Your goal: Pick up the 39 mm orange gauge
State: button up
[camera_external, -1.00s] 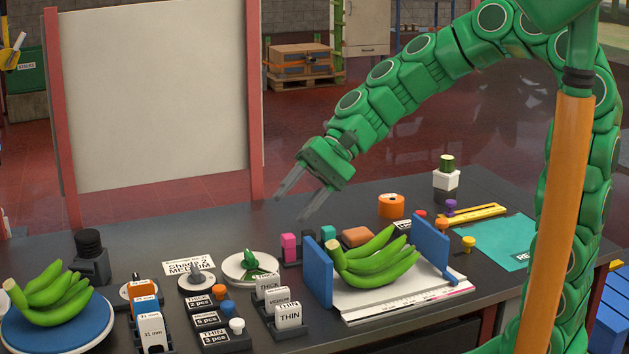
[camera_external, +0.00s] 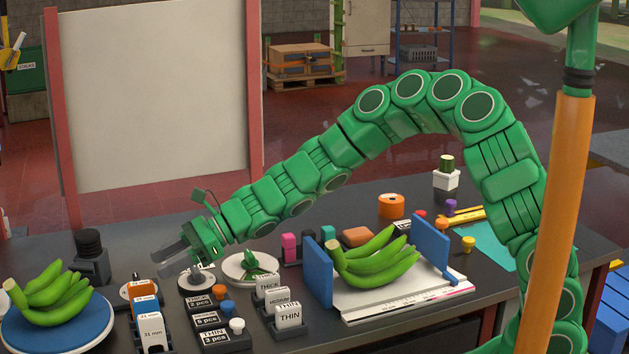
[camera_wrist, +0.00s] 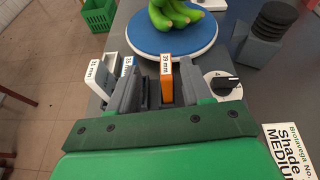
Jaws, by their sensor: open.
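The orange gauge (camera_external: 143,287), labelled 39 mm in the wrist view (camera_wrist: 166,72), stands in a dark rack on the bench. It is at the far end of a row with a blue gauge (camera_external: 146,304) and a white 31 mm gauge (camera_external: 151,332). My gripper (camera_external: 163,265) is open and empty, above the bench, near the rack's far end. In the wrist view, the orange gauge shows between my fingers (camera_wrist: 157,70), nearer the right one; I cannot tell the height gap. The fingers partly hide the rack and the blue gauge.
A blue round plate (camera_external: 95,325) with green bananas (camera_external: 50,295) lies left of the rack. A dark stacked cylinder (camera_external: 89,245) stands behind it. A dial (camera_wrist: 222,83) sits beside the orange gauge. A white label card (camera_wrist: 290,150) lies on the bench.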

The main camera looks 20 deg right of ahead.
aim_at(133, 291)
jog(key=f, duration=0.1)
jog(key=a+f+m, duration=0.1)
jog(key=f, duration=0.1)
jog(key=shift+w+a+f, duration=0.1)
jog(key=shift+w+a, duration=0.05)
jog(key=shift+w, duration=0.2)
jog(key=shift+f+x, duration=0.1)
jog(key=shift+x, duration=1.75)
jog(key=shift+f+x, duration=0.15)
jog(key=shift+x, duration=1.7)
grip_shut()
jog(key=shift+r, duration=0.1)
